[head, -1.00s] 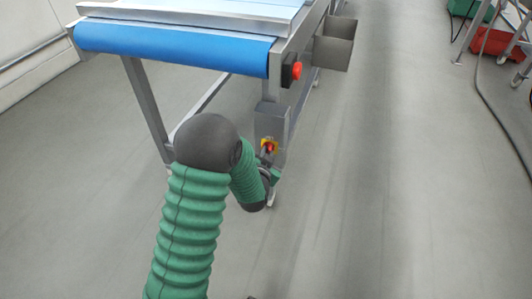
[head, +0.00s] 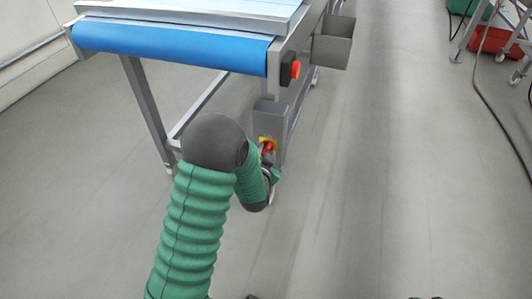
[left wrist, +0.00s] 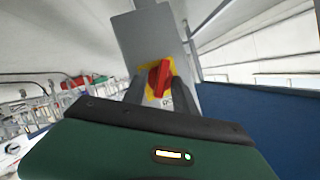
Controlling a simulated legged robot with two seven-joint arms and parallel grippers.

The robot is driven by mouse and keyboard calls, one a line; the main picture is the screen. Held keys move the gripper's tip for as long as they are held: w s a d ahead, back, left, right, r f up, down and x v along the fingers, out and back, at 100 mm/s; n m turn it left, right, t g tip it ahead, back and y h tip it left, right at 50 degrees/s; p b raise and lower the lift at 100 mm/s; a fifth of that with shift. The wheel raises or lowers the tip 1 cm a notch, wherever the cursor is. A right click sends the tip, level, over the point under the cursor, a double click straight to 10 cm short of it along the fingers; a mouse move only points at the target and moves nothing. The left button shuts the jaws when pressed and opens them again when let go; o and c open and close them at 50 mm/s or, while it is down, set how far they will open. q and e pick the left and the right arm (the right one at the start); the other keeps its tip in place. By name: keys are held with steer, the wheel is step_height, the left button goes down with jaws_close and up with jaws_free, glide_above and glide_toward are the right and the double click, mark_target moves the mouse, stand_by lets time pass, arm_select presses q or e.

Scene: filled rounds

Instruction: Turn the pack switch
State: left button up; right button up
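The pack switch is a red rotary knob on a yellow plate, on the front of a grey box on the conveyor's leg. The knob (head: 268,146) is small and partly behind my left arm in the head view. In the left wrist view the knob (left wrist: 160,77) stands tilted on its yellow plate. My left gripper (left wrist: 157,85) is open, its two dark fingers apart on either side of the knob; contact cannot be told. In the head view the left gripper (head: 272,165) is largely hidden by its own wrist. My right gripper does not show.
The grey switch box (head: 270,115) hangs below the blue conveyor belt (head: 170,42). A red button (head: 295,69) and an open grey bin (head: 333,48) are on the conveyor's side. Red and green crates (head: 492,41) and a cable (head: 490,105) lie at right. The floor (head: 370,190) between is clear.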

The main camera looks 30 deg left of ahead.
arm_select(q)
steer(key=p+v, duration=1.5)
steer(key=v, duration=0.1)
steer(key=shift+s+d, duration=0.2)
steer(key=shift+s, duration=0.15)
steer(key=shift+r, duration=0.1)
